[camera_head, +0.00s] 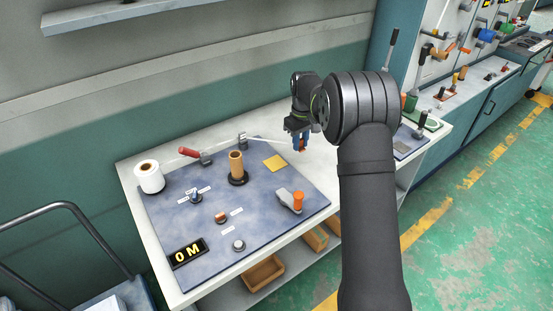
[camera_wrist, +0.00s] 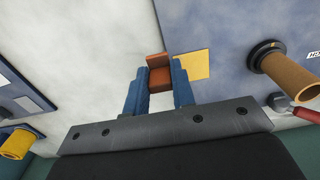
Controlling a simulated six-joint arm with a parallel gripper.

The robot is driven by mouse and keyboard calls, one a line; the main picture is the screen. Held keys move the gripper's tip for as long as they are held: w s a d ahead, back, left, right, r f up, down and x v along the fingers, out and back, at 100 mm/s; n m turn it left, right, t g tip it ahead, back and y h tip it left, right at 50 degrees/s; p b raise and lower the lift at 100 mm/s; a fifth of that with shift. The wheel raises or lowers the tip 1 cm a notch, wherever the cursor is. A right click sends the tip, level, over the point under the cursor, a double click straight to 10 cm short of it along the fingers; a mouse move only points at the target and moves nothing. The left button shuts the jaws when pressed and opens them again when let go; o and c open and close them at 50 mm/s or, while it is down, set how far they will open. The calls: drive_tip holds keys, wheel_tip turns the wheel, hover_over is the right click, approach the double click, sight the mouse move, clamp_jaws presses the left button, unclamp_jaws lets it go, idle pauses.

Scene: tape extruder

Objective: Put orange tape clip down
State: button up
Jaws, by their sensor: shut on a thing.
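The orange tape clip (camera_wrist: 159,72) is a small orange-brown block between the two blue fingers of my gripper (camera_wrist: 159,88) in the wrist view. My gripper is shut on it. In the head view my gripper (camera_head: 300,138) points down over the white table, just right of the blue-grey mat, and the clip (camera_head: 302,145) shows small at the fingertips. I cannot tell how high the clip is above the table.
The blue-grey mat (camera_head: 262,211) holds a brown roll on a post (camera_head: 236,165), a yellow square (camera_head: 275,163), an orange-handled part (camera_head: 297,200) and a display reading "0 M" (camera_head: 187,252). A white roll (camera_head: 149,176) stands at the left. White table (camera_head: 322,160) is bare around the gripper.

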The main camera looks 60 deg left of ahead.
hover_over(276, 164)
wheel_tip(276, 164, down, 5)
drive_tip(key=shift+f, duration=0.2)
drive_tip(key=shift+a+f, duration=0.1)
drive_tip(key=shift+f, duration=1.9)
drive_tip(key=shift+f, duration=0.2)
drive_tip(key=o, duration=1)
drive_tip(key=shift+c, duration=0.2)
wheel_tip(276, 164, up, 12)
drive_tip(key=shift+r, duration=0.25)
